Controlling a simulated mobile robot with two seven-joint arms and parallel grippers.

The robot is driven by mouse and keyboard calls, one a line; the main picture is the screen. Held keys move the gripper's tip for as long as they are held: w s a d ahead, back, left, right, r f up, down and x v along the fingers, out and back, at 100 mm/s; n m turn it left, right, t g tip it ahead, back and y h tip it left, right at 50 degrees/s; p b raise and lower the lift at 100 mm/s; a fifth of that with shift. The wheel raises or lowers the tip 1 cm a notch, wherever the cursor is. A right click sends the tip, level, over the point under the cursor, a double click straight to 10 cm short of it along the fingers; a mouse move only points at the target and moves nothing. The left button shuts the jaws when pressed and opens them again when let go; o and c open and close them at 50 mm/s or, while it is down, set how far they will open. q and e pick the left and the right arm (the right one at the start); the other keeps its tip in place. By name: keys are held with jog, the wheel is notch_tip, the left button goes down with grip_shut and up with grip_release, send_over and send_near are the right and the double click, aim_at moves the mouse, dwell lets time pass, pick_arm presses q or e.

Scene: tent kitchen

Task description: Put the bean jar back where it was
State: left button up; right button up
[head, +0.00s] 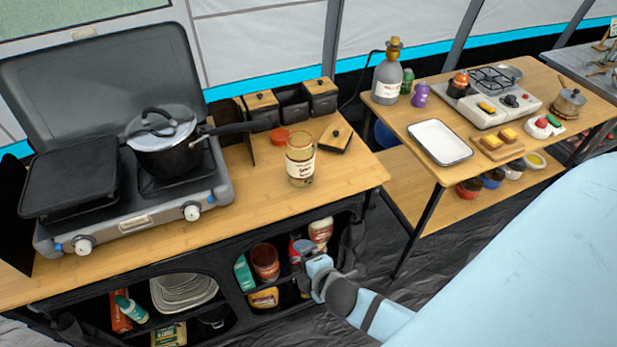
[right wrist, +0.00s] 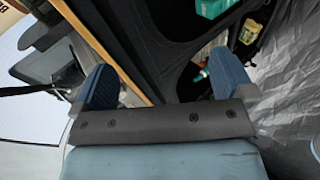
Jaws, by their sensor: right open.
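A glass jar (head: 300,158) with a cream label, which looks like the bean jar, stands upright on the wooden counter near its right front edge. Its label is too small to read surely. A red-orange round lid (head: 279,137) lies just behind it. My right gripper (head: 305,268) is in front of the counter, below its top, near the open shelves and apart from the jar. In the right wrist view its two blue fingers (right wrist: 163,80) are spread with nothing between them. My left gripper is not in view.
A camping stove (head: 135,222) with a black pot (head: 165,150) fills the counter's left. Black boxes with wooden lids (head: 292,103) stand at the back. Shelves below hold bottles, jars and plates (head: 183,290). A second table (head: 415,120) with a white tray (head: 440,142) stands right.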

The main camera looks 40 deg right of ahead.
jog(key=s+a+f+m+y, duration=0.1)
jog(key=s+a+m+y, duration=0.2)
jog(key=m, duration=0.9)
jog(key=s+a, duration=0.1)
jog(key=s, duration=0.2)
jog(key=shift+s+y, duration=0.3)
jog(key=shift+y, duration=0.1)
jog(key=shift+a, duration=0.1)
notch_tip(320, 180, up, 7)
jog(key=p, duration=0.7)
jog(key=shift+d+f, duration=0.15)
jog(key=shift+d, duration=0.1)
jog(key=shift+a, duration=0.1)
